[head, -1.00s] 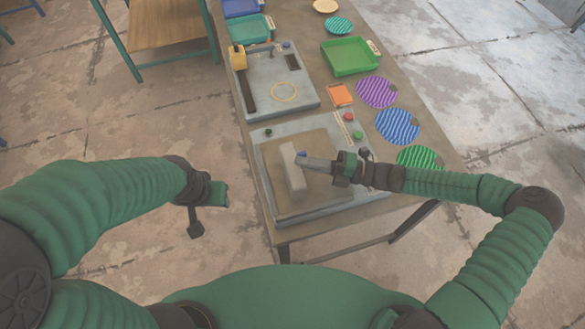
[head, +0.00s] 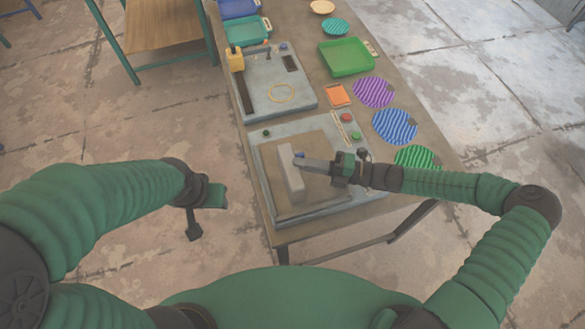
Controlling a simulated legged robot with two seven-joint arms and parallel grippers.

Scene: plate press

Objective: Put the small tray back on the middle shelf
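Three trays show on the long table: a blue tray (head: 238,9) at the far end, a teal tray (head: 246,32) in front of it, and a larger green tray (head: 346,57) to the right. I cannot tell for sure which is the small tray. A stand with a wooden shelf (head: 165,22) is at the upper left, cut off by the frame, so its levels are unclear. My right gripper (head: 305,163) is over the near press, beside its grey block (head: 291,175); contact is unclear. My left gripper (head: 205,212) hangs over the floor, left of the table, away from all trays.
The near press (head: 262,185) and far press (head: 268,98) fill the table's left side. Purple (head: 373,92), blue (head: 396,127) and green (head: 417,155) striped discs and an orange piece (head: 338,96) lie to the right.

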